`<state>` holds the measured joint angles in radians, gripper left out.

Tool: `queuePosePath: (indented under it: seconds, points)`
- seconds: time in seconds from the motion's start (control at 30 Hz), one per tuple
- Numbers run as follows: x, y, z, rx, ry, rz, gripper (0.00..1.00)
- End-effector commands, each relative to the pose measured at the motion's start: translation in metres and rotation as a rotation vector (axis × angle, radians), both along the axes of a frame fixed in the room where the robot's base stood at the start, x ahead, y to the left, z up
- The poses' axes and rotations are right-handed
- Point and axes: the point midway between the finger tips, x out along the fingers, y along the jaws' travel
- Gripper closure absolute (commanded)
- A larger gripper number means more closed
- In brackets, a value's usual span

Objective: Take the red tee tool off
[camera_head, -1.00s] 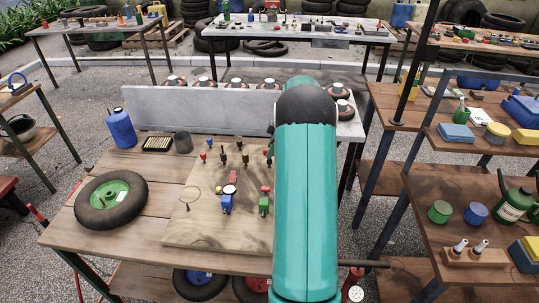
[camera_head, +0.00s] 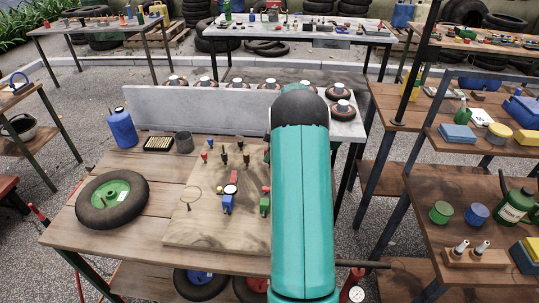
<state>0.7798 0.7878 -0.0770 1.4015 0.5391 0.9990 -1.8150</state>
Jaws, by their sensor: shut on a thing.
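A wooden board (camera_head: 215,222) lies on the plank workbench and carries several small tools and fittings. A small red-topped piece (camera_head: 204,156) stands near its back left; it looks like the red tee tool, but it is too small to be sure. A green piece (camera_head: 265,205) is partly beside my arm. My teal arm hides the board's right side and my gripper.
A wheel with a green hub (camera_head: 112,200) lies at the bench's left. A blue canister (camera_head: 122,129), a tray (camera_head: 158,144) and a dark cup (camera_head: 184,143) stand behind the board. A grey upright panel (camera_head: 200,108) closes the back. Wooden shelves (camera_head: 425,180) stand at right.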

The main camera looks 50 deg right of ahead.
Motion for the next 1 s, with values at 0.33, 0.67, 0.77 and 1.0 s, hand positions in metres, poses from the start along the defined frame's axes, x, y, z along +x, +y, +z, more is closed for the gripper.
queuePosePath:
  seconds: [0.33,0.67,0.77,1.0]
  points:
    - [0.001,-0.001,0.029,-0.003,-0.003,-0.001,1.0]
    - [-0.03,0.02,0.076,-0.002,-0.003,0.0,1.0]
    - [-0.041,0.027,0.09,-0.003,-0.003,-0.001,1.0]
    - [-0.073,0.05,0.109,-0.001,-0.001,-0.001,1.0]
